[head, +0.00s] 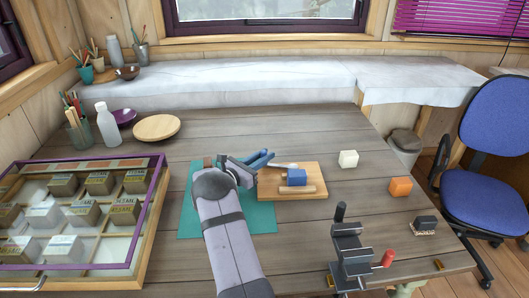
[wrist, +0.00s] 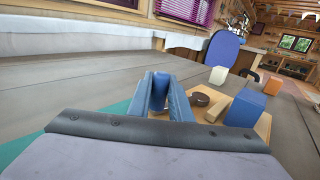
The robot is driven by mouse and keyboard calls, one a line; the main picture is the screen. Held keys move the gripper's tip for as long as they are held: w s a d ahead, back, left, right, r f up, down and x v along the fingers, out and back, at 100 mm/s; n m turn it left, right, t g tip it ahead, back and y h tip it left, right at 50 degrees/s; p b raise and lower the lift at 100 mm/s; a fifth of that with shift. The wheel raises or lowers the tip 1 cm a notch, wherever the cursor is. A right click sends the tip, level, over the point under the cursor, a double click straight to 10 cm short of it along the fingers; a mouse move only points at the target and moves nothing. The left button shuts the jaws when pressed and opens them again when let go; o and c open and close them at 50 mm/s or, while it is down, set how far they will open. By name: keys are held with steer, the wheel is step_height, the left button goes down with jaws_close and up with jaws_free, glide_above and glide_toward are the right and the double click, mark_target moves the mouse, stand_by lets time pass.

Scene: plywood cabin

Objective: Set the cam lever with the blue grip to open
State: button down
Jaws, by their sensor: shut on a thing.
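My gripper (head: 262,158) reaches over the green mat to the left edge of a wooden board (head: 275,192). In the wrist view its two blue fingers (wrist: 161,104) are close together with a blue piece, seemingly the lever's blue grip (wrist: 159,88), between them. A dark brown round part, likely the cam (wrist: 199,98), sits just right of the fingers. A blue block (head: 296,177) rests on the board beside a wooden bar (head: 297,190); the block also shows in the wrist view (wrist: 245,108). The fingers hide much of the lever, so its angle is unclear.
A dark vise-like fixture with a red handle (head: 388,258) stands at the front right. White (head: 348,159), orange (head: 401,186) and black (head: 425,223) blocks lie right of the board. A purple-framed case (head: 160,190) is at left. A wooden plate (head: 156,127) lies behind.

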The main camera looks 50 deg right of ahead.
steer(key=shift+s+a+n+t, duration=0.35)
steer(key=shift+a+n+t, duration=0.2)
steer(key=shift+t, duration=0.4)
steer(key=shift+s+a+n+t, duration=0.4)
steer(key=shift+n+t, duration=0.25)
steer(key=shift+t, duration=0.3)
steer(key=c, duration=1.6)
jaws_free()
steer(key=shift+a, duration=0.15)
steer(key=shift+s+a+b, duration=0.15)
steer(key=shift+s+a, duration=0.05)
steer(key=shift+a, duration=0.95)
steer(key=shift+s+a+b, duration=0.15)
steer(key=shift+a+b, duration=0.05)
steer(key=shift+a, duration=1)
steer(key=shift+s+a+b, duration=0.15)
steer(key=shift+s+a, duration=0.05)
steer(key=shift+a, duration=0.95)
